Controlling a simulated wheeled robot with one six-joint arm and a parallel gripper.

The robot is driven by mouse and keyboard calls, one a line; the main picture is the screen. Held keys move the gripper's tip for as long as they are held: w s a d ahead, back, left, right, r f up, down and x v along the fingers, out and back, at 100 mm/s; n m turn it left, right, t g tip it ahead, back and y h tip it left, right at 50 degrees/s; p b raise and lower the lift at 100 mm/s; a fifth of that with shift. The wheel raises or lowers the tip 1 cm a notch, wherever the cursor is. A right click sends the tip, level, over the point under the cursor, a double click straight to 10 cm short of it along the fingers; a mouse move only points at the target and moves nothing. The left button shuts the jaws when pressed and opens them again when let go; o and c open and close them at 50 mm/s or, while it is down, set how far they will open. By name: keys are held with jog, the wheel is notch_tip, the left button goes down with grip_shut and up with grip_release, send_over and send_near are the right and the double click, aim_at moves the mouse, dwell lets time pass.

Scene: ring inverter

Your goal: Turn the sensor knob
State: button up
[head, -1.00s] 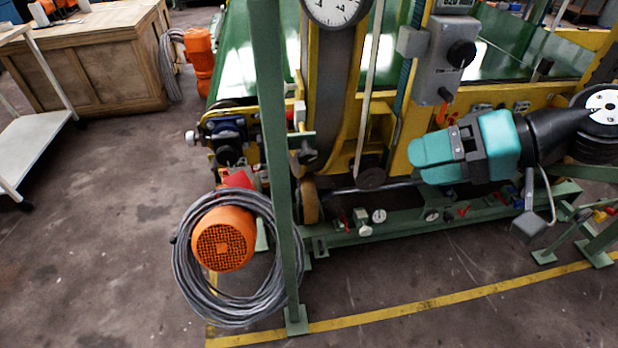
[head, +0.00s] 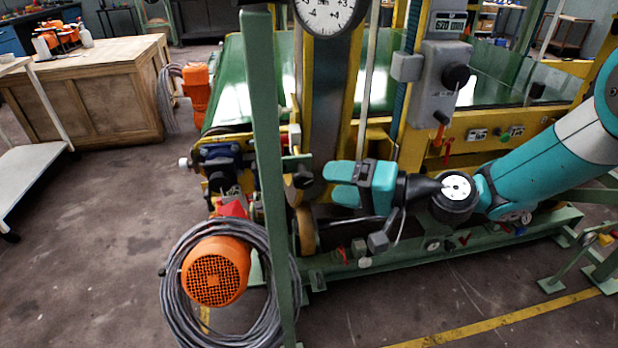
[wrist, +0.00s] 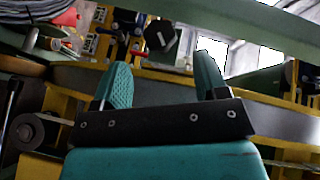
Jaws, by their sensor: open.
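A black knob (head: 303,177) sits on a short bracket on the green upright post (head: 267,130). It also shows in the wrist view (wrist: 163,36), beyond the fingertips. A second black knob (head: 456,77) is on the grey control box (head: 435,100); no label shows which is the sensor knob. My gripper (head: 333,182), with teal fingers, is just right of the post knob in the head view, pointing left. In the wrist view my gripper (wrist: 163,70) is open, with nothing between its fingers. It appears apart from the knob.
The green post stands close in front of the yellow conveyor frame. An orange motor (head: 216,271) with coiled grey cable (head: 180,318) is at its foot. A round dial (head: 330,14) is above. A wooden cabinet (head: 105,100) and white cart (head: 30,165) stand left, with open floor between.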

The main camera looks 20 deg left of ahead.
aim_at(313, 183)
jog(key=a, duration=0.4)
jog(key=a+f, duration=0.1)
jog(key=a, duration=0.1)
jog(key=c, duration=0.9)
jog(key=shift+w+f+y+b, duration=0.1)
jog(key=shift+f+y+b, duration=0.2)
jog(key=shift+b, duration=0.55)
